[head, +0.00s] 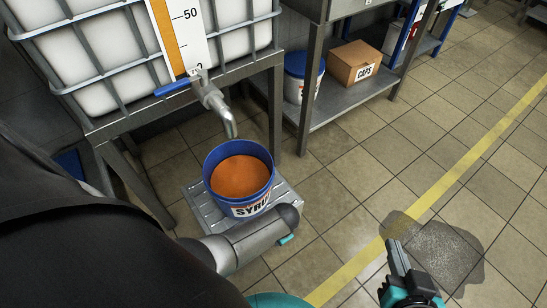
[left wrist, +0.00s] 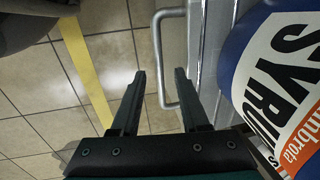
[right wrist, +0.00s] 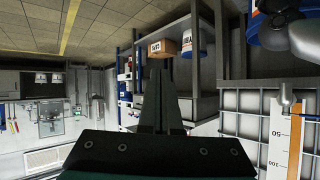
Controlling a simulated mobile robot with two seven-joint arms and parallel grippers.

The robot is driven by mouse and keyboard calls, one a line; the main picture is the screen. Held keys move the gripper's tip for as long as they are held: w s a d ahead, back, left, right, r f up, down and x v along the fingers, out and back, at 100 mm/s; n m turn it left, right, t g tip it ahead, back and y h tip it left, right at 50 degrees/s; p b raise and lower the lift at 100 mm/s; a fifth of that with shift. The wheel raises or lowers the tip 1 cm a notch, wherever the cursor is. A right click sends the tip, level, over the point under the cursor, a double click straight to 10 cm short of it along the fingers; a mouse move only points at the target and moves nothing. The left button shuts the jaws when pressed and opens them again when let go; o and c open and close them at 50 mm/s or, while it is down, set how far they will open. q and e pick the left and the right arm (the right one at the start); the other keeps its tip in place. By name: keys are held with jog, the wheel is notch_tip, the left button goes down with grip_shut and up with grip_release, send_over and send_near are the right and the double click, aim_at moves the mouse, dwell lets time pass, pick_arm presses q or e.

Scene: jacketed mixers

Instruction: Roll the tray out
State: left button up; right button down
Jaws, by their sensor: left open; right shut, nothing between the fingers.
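The grey slatted metal tray (head: 200,212) stands on the floor under the tank's tap in the head view. A blue bucket labelled SYRUP (head: 252,208), filled with orange-brown liquid, stands on it. In the left wrist view the tray's edge (left wrist: 207,60) carries a bent bar handle (left wrist: 157,45). My left gripper (left wrist: 160,74) is open, its two fingers spread on either side of the handle's lower end; I cannot tell whether they touch it. My left arm hides this gripper in the head view. My right gripper (head: 393,247) is shut and empty, away from the tray.
A caged white tank (head: 110,60) on a metal stand has a tap (head: 212,98) above the bucket. A shelf (head: 345,108) holds a CAPS box (head: 354,63) and another bucket (head: 296,80). A yellow floor line (head: 455,170) crosses the tiles near a dark wet patch (head: 445,255).

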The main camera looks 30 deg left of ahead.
pick_arm(q)
jog(key=shift+a+f+b, duration=0.1)
jog(key=shift+f+b, duration=0.25)
jog(key=shift+f, duration=0.15)
jog(key=shift+w+f, duration=0.1)
jog(key=shift+f, duration=0.1)
pick_arm(e)
jog(key=shift+w+a+r+t+y, duration=0.1)
jog(key=shift+a+r+t+y, duration=0.15)
jog(key=shift+a+t, duration=0.25)
jog(key=shift+a+r+t+y, duration=0.25)
jog(key=shift+a+t, duration=0.2)
jog(key=shift+t, duration=0.05)
pick_arm(q)
grip_shut()
dwell(0.4)
